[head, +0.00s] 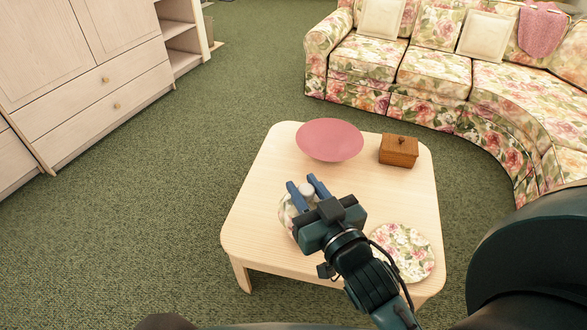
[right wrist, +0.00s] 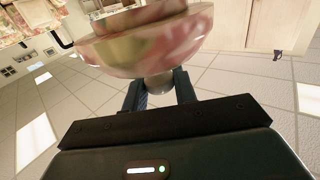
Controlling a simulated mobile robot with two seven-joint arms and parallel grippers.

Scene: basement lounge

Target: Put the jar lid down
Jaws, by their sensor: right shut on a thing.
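The floral jar lid (head: 286,212) is mostly hidden under my right gripper (head: 303,185) in the head view, over the left part of the table. The gripper's blue fingers are shut on its pale round knob (head: 306,192). In the right wrist view, the lid (right wrist: 150,58) shows as a wide floral disc with its knob between the fingers (right wrist: 160,84). Whether the lid touches what is beneath it, I cannot tell. My left gripper is not in view.
The pale wooden table (head: 258,215) also holds a pink bowl (head: 330,139) at the back, a wooden box (head: 399,151) at the back right and a round floral piece (head: 405,250) at the front right. A floral sofa (head: 433,68) stands behind. The table's left side is bare.

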